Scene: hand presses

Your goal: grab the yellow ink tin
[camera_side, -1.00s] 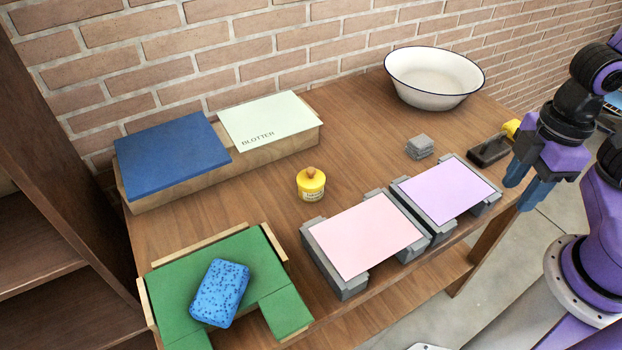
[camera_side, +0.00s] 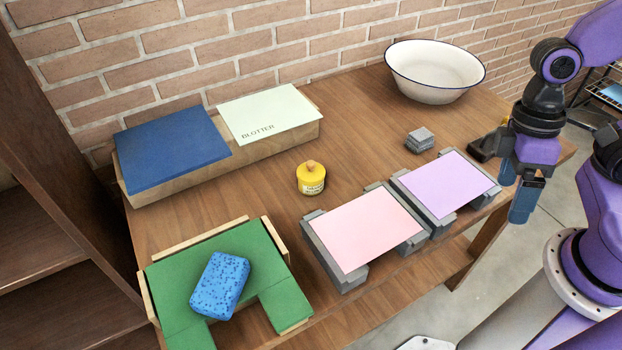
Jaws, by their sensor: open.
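The yellow ink tin (camera_side: 311,181) stands upright near the middle of the wooden table, with a brown knob on its lid and a pale label on its front. My gripper (camera_side: 514,200) is at the table's right front edge, well to the right of the tin. Its blue fingers point down and are apart, with nothing seen between them.
Two grey presses with a pink sheet (camera_side: 368,232) and a lilac sheet (camera_side: 445,184) stand between tin and gripper. A blotter box (camera_side: 270,117) and a blue sponge (camera_side: 219,285) are left. Bare wood surrounds the tin.

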